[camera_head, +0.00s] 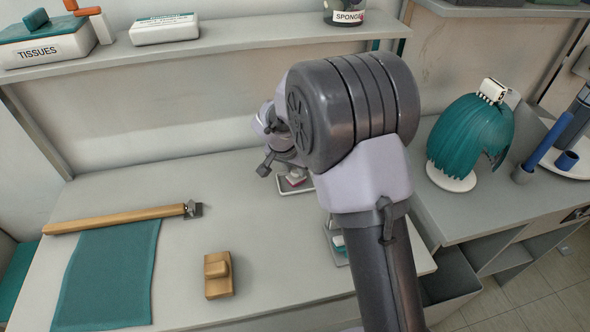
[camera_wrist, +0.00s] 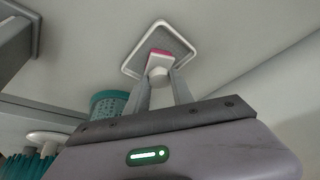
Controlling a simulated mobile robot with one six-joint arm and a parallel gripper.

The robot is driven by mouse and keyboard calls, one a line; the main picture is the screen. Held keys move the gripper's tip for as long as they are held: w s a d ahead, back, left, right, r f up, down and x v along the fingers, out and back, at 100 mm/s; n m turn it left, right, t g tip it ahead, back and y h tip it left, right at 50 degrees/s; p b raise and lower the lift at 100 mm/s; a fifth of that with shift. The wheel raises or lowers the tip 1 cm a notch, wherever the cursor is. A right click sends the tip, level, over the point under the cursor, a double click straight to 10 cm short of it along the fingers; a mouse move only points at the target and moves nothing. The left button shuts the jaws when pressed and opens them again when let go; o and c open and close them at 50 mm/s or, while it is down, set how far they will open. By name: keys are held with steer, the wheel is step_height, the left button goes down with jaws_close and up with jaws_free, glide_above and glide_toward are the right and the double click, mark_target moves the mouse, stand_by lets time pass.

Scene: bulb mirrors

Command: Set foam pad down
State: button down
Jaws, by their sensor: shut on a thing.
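The foam pad (camera_wrist: 159,57) is a small white block with a pink face and a round pale knob. My gripper (camera_wrist: 163,82) is shut on it by the knob, seen in the wrist view. The pad shows small and pink in the head view (camera_head: 296,180), just below my gripper (camera_head: 284,160). A white-rimmed grey tray (camera_wrist: 183,42) lies under or right behind the pad; it also shows in the head view (camera_head: 297,191) on the bench. I cannot tell whether the pad touches the tray. My arm hides part of the bench.
A wooden block (camera_head: 219,287) and a teal cloth (camera_head: 105,275) with a wooden-handled tool (camera_head: 120,219) lie on the bench (camera_head: 175,255). A second tray with a teal item (camera_head: 338,243) is partly behind my arm. A teal wig stand (camera_head: 470,140) stands right.

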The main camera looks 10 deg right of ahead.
steer(key=shift+f, duration=0.15)
steer(key=c, duration=1.1)
jaws_free()
steer(key=s+a+r+y+p, duration=0.1)
steer(key=s+r+p, duration=0.1)
steer(key=s+r, duration=0.5)
steer(key=s+a+r+p, duration=0.15)
steer(key=s+r, duration=0.25)
steer(key=r, duration=0.7)
steer(key=s+a+r+n+t+y, duration=0.1)
steer(key=s+r+n+t+y, duration=0.1)
steer(key=s, duration=2)
step_height(320, 180, up, 2)
steer(key=shift+r+n+y, duration=0.15)
steer(key=shift+n+y, duration=0.35)
steer(key=shift+y, duration=0.4)
steer(key=shift+s, duration=0.15)
